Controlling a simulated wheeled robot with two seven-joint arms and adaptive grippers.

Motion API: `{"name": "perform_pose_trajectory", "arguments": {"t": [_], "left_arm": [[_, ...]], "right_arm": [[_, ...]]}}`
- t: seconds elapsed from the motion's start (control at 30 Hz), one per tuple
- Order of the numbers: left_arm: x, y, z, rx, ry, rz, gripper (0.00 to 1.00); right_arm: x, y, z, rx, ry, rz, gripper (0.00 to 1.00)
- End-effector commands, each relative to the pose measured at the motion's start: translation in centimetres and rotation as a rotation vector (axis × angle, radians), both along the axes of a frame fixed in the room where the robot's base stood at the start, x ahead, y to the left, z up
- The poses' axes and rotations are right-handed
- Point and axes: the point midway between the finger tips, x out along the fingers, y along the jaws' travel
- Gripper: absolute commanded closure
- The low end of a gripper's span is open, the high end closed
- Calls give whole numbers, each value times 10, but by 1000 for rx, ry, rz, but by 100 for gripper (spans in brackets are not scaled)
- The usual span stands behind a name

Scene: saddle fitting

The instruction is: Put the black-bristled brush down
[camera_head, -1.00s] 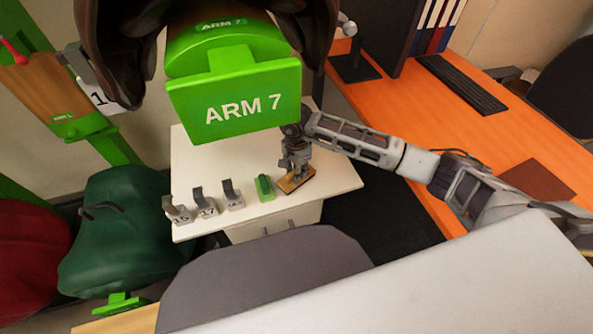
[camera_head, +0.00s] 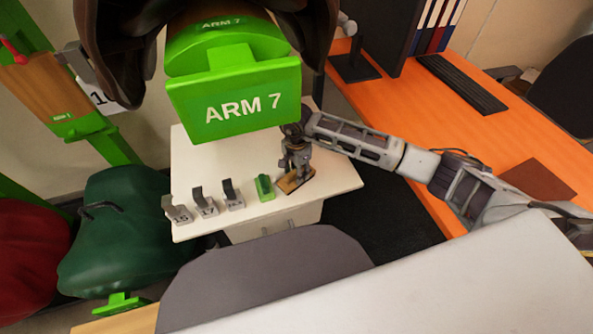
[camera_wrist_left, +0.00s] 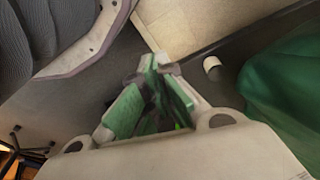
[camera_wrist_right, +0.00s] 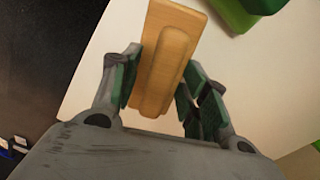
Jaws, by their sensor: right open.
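The brush (camera_head: 297,183) has a wooden back and lies on the white cabinet top, near its right side. In the right wrist view its wooden back and raised grip (camera_wrist_right: 167,65) face up; the bristles are hidden underneath. My right gripper (camera_head: 295,168) is directly above it. In the right wrist view its open fingers (camera_wrist_right: 158,85) stand on either side of the grip, with a visible gap at the right finger. My left gripper (camera_wrist_left: 152,85) shows only in its own wrist view, away from the brush; its finger gap is unclear.
The white cabinet top (camera_head: 225,165) also holds a green block-like object (camera_head: 264,188) just left of the brush and several numbered grey pieces (camera_head: 207,205). A green ARM 7 saddle rack (camera_head: 235,100) hangs above. An orange desk (camera_head: 425,115) stands at right.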

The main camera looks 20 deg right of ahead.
Motion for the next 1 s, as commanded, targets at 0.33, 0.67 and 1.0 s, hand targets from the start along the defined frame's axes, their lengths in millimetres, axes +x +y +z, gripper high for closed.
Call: {"name": "perform_pose_trajectory", "arguments": {"t": [0.33, 0.67, 1.0], "left_arm": [[-1, 3, -14, 4, -7, 3, 100], [-6, 9, -34, 10, -15, 6, 100], [-5, 13, -47, 16, -25, 8, 100]], "right_arm": [[1, 0, 30, 0, -3, 1, 55], [1, 0, 80, 0, -3, 0, 55], [0, 0, 117, 0, -1, 0, 55]]}}
